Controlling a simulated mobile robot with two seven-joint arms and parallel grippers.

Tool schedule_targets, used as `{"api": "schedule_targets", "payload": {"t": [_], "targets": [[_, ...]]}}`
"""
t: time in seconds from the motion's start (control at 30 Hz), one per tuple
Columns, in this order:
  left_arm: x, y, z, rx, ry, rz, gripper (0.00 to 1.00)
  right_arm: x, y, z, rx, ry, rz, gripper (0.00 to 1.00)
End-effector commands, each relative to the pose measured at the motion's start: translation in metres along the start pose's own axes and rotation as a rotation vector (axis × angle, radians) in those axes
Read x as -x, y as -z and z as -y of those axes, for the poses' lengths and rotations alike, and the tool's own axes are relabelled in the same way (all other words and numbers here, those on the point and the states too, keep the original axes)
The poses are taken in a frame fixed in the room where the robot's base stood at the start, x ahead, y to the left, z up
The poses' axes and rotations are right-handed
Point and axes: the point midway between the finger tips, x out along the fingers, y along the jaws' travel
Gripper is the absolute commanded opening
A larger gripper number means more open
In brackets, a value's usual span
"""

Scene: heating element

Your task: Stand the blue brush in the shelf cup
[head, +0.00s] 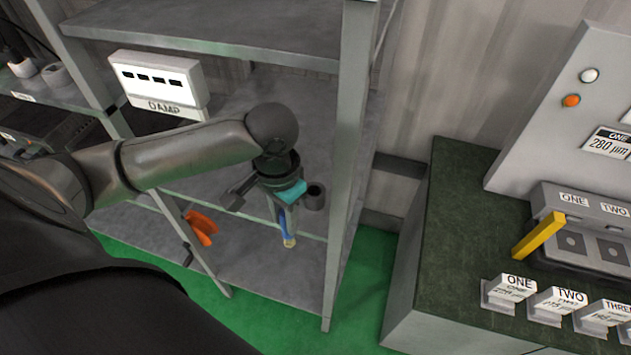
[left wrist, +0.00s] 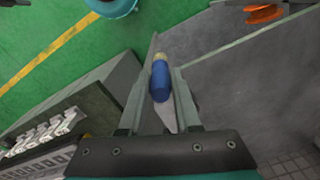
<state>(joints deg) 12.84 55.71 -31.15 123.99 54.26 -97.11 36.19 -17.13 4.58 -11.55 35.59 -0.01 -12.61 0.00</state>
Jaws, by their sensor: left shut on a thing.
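My left gripper (head: 287,222) is shut on the blue brush (head: 290,232) in front of the grey shelf unit. The brush points downward from the fingers, its pale tip lowest. In the left wrist view the brush (left wrist: 160,82) sits between the two fingers of my left gripper (left wrist: 160,90), with a tan end showing beyond it. A small dark cup (head: 315,196) is at the shelf, just right of the gripper. The gripper covers the space beside it, and I cannot tell whether they touch. My right gripper is not in view.
A shelf post (head: 345,150) stands right of the cup. An orange object (head: 201,228) is left of the gripper, low at the shelf. A white box labelled DAMP (head: 157,82) sits on the shelf. A dark green bench (head: 455,230) with labelled blocks is at right.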

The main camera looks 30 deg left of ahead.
Motion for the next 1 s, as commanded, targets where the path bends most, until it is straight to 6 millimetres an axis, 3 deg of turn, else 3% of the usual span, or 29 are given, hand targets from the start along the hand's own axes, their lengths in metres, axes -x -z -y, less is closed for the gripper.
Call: {"api": "schedule_targets", "payload": {"t": [0.1,0.5,0.9,1.0], "targets": [[0.001,0.024,0.009,0.003,-0.002,-0.003,0.0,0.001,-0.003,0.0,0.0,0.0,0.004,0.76],[0.002,0.09,0.035,0.002,-0.002,-0.004,0.0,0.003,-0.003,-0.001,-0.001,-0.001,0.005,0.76],[0.001,0.143,0.058,0.001,-0.001,-0.002,0.0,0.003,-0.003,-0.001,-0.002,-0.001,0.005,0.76],[-0.004,0.149,0.06,0.0,-0.002,0.002,0.0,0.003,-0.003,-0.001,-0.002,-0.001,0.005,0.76]]}}
